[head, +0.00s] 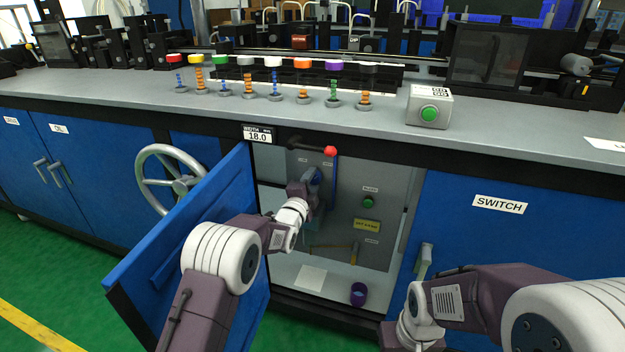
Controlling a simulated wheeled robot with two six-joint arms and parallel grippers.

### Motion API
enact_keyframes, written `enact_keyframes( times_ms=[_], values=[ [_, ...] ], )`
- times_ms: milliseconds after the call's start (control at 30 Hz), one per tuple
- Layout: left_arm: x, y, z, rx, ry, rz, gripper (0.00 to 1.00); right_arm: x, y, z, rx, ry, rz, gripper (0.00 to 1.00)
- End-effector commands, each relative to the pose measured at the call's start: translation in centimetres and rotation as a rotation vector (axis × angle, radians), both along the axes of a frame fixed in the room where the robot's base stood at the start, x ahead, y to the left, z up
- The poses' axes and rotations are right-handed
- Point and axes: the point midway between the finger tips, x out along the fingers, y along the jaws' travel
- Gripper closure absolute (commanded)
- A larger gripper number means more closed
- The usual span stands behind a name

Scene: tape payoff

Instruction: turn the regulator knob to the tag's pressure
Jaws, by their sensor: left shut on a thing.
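The open cabinet holds a regulator on its back panel, with a dark blue round knob (314,176). My left gripper (308,186) reaches into the cabinet and is shut on the knob; its fingers and wrist hide part of it. A yellow tag (367,226) is on the panel to the right, its print too small to read surely. A small display (257,134) above the opening reads 18.0.
The blue door (190,245) stands open left of my left arm. A red-tipped lever (330,151) is just above the knob, and a green button (368,202) is to the right. A purple cup (358,294) and a pale sheet (311,278) are on the cabinet floor.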

Motion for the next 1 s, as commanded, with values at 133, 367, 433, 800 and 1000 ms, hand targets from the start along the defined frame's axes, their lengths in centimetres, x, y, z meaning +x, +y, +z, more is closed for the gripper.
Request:
enact_keyframes(
  times_ms=[133, 367, 433, 800, 1000],
  values=[
    [-0.01, 0.04, -0.05, -0.067, 0.025, 0.0, 1.0, 0.0, 0.0, 0.36, 0.0, 0.0, 0.0, 1.0],
    [-0.01, 0.05, -0.13, -0.126, 0.046, 0.001, 1.0, 0.0, 0.0, 0.55, 0.0, 0.0, 0.0, 1.0],
    [-0.01, 0.05, -0.14, -0.135, 0.047, 0.001, 1.0, 0.0, 0.0, 0.57, 0.0, 0.0, 0.0, 1.0],
    [-0.01, 0.05, -0.19, -0.143, 0.051, 0.001, 1.0, 0.0, 0.0, 0.57, 0.0, 0.0, 0.0, 1.0],
    [-0.01, 0.05, -0.18, -0.143, 0.05, 0.001, 0.39, 0.0, 0.0, 0.57, 0.0, 0.0, 0.0, 1.0]
  ],
)
